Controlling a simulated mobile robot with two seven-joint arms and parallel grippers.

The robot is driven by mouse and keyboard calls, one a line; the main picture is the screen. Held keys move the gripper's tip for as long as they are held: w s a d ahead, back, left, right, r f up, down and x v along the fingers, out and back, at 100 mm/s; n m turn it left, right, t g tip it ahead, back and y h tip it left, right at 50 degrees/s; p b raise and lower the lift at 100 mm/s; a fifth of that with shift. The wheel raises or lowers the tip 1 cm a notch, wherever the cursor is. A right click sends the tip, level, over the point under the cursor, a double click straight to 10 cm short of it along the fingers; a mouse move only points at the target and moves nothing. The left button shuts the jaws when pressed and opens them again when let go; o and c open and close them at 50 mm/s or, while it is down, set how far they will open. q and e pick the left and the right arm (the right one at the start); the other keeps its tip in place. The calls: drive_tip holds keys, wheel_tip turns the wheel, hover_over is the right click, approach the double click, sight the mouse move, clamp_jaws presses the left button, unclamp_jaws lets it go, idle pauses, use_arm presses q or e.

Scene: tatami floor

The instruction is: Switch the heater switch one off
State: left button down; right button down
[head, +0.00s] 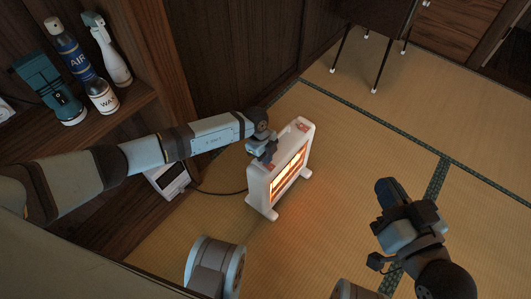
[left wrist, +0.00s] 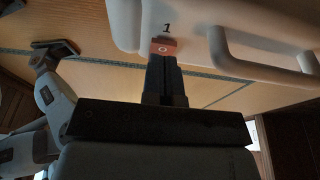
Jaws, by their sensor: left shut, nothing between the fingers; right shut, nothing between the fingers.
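The white heater (head: 258,188) stands on the tatami floor, its front bars glowing orange. A red switch (left wrist: 163,46) marked "1" is on its white casing in the left wrist view. My left gripper (head: 268,155) is over the near end of the heater's top; its shut, empty fingers (left wrist: 163,60) are right at switch one. I cannot tell whether they touch it. Another red patch (head: 303,126) shows at the far end of the heater's top. My right gripper (head: 386,187) is shut and empty, to the right of the heater and apart from it.
A wooden shelf (head: 130,112) at the left holds spray bottles (head: 70,50) and a teal device (head: 48,88). A white device (head: 168,178) is below it. A dark cord (head: 215,193) runs left from the heater. A thin-legged dark table (head: 375,25) stands at the back. Floor right of the heater is clear.

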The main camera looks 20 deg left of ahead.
use_arm(q)
drive_tip(key=shift+f, duration=0.4)
drive_tip(key=shift+a+f, duration=0.15)
drive_tip(key=shift+f+h+p, duration=0.2)
drive_tip(key=shift+h+p, duration=0.1)
drive_tip(key=shift+h, duration=0.2)
drive_tip(key=shift+s+d+r+p, duration=0.1)
drive_tip(key=shift+d+r+p, duration=0.2)
drive_tip(key=shift+d+p, duration=0.2)
drive_tip(key=shift+s+d, duration=0.1)
drive_tip(key=shift+d, duration=0.1)
